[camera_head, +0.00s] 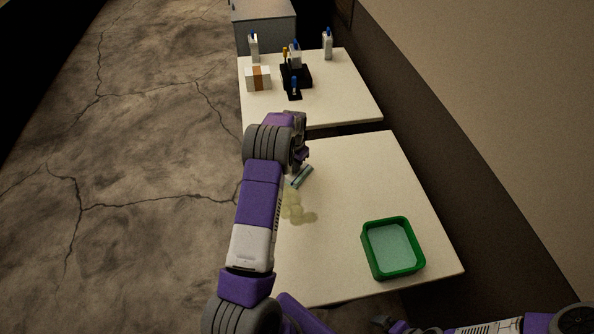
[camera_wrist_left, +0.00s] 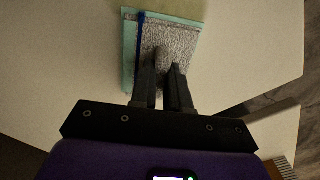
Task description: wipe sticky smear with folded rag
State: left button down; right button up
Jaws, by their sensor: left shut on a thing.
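The folded rag (camera_head: 301,177) is a small teal piece at the left part of the near table. In the left wrist view the rag (camera_wrist_left: 185,42) shows a speckled grey face, teal edges and a blue stripe. My left gripper (camera_head: 304,160) is shut on the rag; its fingers (camera_wrist_left: 166,72) meet the rag's near part. I cannot tell whether the rag touches the tabletop. The sticky smear (camera_head: 297,212) is a pale yellow patch nearer me than the rag, partly hidden by my left arm. My right gripper (camera_head: 384,322) shows only in part at the bottom edge.
A green tray (camera_head: 367,252) with a pale teal inside stands at the near table's (camera_head: 370,175) front right. A far table (camera_head: 345,95) holds bottles, a black holder and a white box with a brown band (camera_head: 258,78). The near table's middle is clear.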

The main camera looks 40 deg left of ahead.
aim_at(290, 179)
pick_arm(q)
jog(key=shift+s+a+f, duration=0.1)
jog(key=shift+a+f, duration=0.05)
jog(key=shift+a, duration=0.05)
jog(key=shift+w+a, duration=0.2)
jog(key=shift+a, duration=0.45)
jog(key=shift+s+d+r+p, duration=0.2)
jog(key=shift+s+d, duration=0.4)
jog(key=shift+s, duration=0.2)
jog(key=shift+s+d+r+p, duration=0.1)
jog(key=shift+s+d+p, duration=0.05)
jog(key=shift+s+d, duration=0.75)
jog(key=shift+s, duration=0.3)
jog(key=s+d, duration=0.2)
jog(key=shift+s+f+p, duration=0.1)
jog(key=shift+s+p, duration=0.2)
jog(key=shift+s, duration=0.05)
jog(key=shift+s+d+f, duration=0.15)
jog(key=shift+s+d, duration=0.25)
jog(key=shift+s, duration=0.35)
